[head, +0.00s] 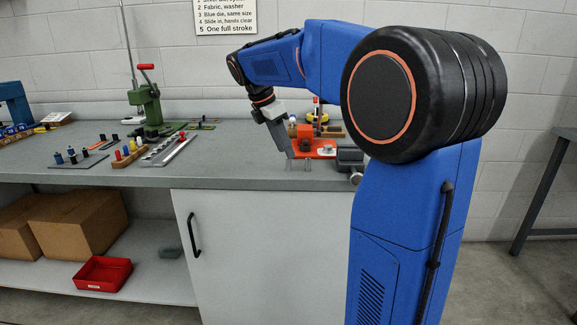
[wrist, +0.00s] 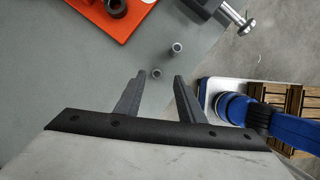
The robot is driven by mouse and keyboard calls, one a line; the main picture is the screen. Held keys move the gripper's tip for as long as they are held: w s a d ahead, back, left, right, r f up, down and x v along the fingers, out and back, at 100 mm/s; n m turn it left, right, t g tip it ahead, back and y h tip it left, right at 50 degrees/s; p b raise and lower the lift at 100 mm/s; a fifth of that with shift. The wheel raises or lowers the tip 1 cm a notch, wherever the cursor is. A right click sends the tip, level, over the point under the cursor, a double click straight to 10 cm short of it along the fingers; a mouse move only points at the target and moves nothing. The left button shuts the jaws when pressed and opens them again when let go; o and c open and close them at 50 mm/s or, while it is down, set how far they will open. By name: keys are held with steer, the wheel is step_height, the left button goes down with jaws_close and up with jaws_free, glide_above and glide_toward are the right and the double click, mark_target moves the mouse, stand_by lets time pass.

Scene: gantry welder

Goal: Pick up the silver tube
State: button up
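Two small silver tubes stand on the grey bench in the wrist view. The nearer tube (wrist: 156,72) is between and just beyond my fingertips. The farther silver tube (wrist: 177,47) stands a little beyond, up and to the right. I cannot tell which one the task means. My gripper (wrist: 157,77) is open and empty, its two dark fingers apart, with a finger on each side of the nearer tube's line. Whether the fingertips are at the tube's height is not clear. In the head view my gripper is tilted down over the bench near its front edge.
An orange plate (wrist: 88,16) with a dark ring lies at the upper left of the wrist view. A vise (head: 350,158) stands right of the gripper at the bench edge. A green press (head: 150,106) and small parts stand further left. Bare bench (head: 225,160) lies between.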

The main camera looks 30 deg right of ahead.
mark_target(290, 161)
steer(key=shift+w+x, duration=0.15)
steer(key=shift+x, duration=1.2)
steer(key=shift+w+x, duration=0.2)
steer(key=shift+x, duration=1.15)
jaws_close()
